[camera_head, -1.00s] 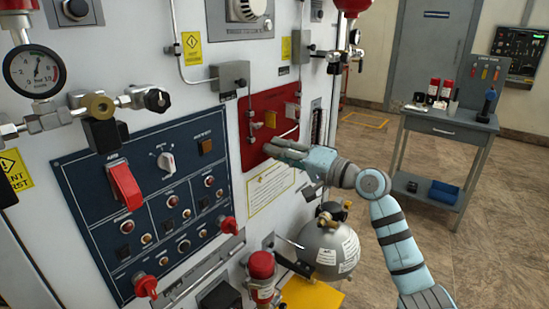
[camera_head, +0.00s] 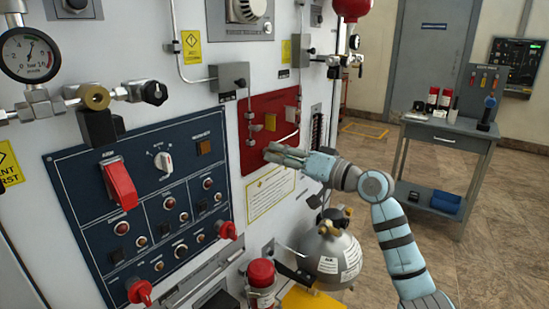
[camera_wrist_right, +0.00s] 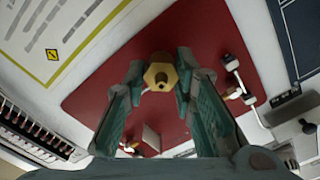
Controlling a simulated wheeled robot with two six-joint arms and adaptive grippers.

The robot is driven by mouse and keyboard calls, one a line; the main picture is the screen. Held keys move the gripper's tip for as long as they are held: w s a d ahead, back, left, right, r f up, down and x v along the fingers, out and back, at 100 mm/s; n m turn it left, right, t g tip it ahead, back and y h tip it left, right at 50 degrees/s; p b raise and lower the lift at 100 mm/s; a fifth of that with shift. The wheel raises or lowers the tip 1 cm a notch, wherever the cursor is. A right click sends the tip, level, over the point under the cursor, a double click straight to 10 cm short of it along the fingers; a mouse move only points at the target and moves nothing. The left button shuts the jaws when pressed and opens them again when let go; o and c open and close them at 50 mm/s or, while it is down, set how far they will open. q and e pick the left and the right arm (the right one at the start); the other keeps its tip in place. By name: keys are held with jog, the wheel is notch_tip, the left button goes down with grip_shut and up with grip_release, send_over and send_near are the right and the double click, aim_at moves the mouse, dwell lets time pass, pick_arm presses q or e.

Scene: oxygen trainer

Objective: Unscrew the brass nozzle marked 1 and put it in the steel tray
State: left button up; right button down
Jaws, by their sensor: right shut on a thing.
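A brass hex nozzle (camera_wrist_right: 160,76) with a small hole in its end sits between the fingertips in the right wrist view. My right gripper (camera_head: 272,153) is shut on it in front of the lower part of the red panel (camera_head: 259,104). It also shows in the right wrist view (camera_wrist_right: 160,70). The fingers hide the nozzle in the head view. I cannot read a number on it, nor tell whether it is still joined to the panel. My left gripper is out of view. I cannot make out the steel tray.
A blue control panel (camera_head: 148,240) with a red-covered switch is at the left. A grey workbench (camera_head: 450,128) with small items stands at the right. Open floor lies between.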

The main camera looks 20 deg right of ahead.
aim_at(280, 154)
jog(key=c, duration=1.3)
grip_release()
jog(key=shift+c, duration=0.2)
jog(key=s+m+p, duration=0.1)
jog(key=s+d+p, duration=0.1)
jog(key=s+d+m+p, duration=0.1)
jog(key=shift+s+r+m, duration=0.2)
jog(key=shift+r+m, duration=0.1)
jog(key=shift+f+m+p, duration=0.3)
jog(key=shift+m+p, duration=0.1)
jog(key=shift+p, duration=0.05)
